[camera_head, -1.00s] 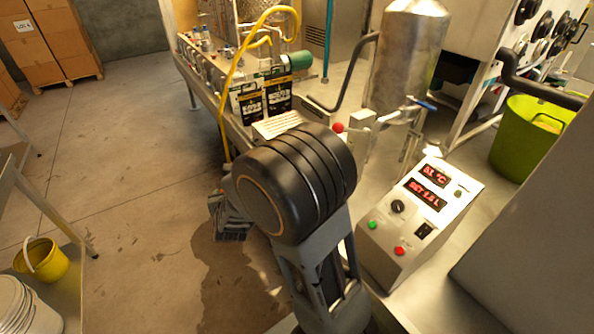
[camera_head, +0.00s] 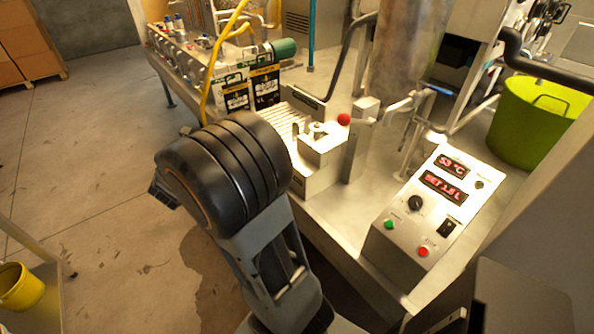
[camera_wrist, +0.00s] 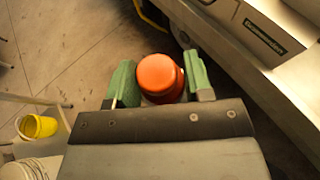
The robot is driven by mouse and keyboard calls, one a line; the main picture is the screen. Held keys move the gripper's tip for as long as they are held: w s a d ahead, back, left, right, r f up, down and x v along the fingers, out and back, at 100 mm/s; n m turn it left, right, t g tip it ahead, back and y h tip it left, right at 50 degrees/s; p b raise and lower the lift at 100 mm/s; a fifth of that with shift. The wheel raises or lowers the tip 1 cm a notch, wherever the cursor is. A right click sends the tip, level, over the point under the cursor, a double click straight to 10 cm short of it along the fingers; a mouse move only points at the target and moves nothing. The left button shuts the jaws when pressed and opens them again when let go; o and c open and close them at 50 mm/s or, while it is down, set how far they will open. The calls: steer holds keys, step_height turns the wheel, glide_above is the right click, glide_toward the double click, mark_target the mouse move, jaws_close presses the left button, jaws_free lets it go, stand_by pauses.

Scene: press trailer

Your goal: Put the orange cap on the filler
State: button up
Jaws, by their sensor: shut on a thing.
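The orange cap (camera_wrist: 158,72) is between the green finger pads of my gripper (camera_wrist: 160,80) in the wrist view. My gripper is shut on it and holds it over the concrete floor, beside the steel trailer edge. Something pale shows just below the cap. In the head view my dark arm hides the cap and nearly all of the gripper. What looks like the filler is the steel unit with a slot and a red ball knob (camera_head: 320,150) on the trailer deck, right of my arm. I cannot tell exactly where its cap seat is.
A control box (camera_head: 428,205) with red displays stands right of the filler. Two dark cartons (camera_head: 252,90) and a yellow hose (camera_head: 215,75) are behind. A green tub (camera_head: 540,120) is at right. A yellow bucket (camera_head: 20,287) stands at lower left; the floor at left is open.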

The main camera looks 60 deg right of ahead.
steer(key=s+d+f+m+g+h+b, duration=0.2)
steer(key=s+d+m+g+b, duration=0.5)
steer(key=s+d+m+g, duration=0.9)
steer(key=n+t+p, duration=0.2)
steer(key=n, duration=0.2)
glide_above(309, 156)
steer(key=a, duration=0.4)
steer(key=f, duration=0.8)
steer(key=shift+w+a+f, duration=0.1)
steer(key=shift+w+f, duration=0.1)
steer(key=shift+w, duration=0.2)
steer(key=shift+w+d+f, duration=0.2)
steer(key=shift+d+f, duration=0.3)
steer(key=shift+f, duration=1.65)
steer(key=shift+f, duration=0.1)
steer(key=o, duration=1)
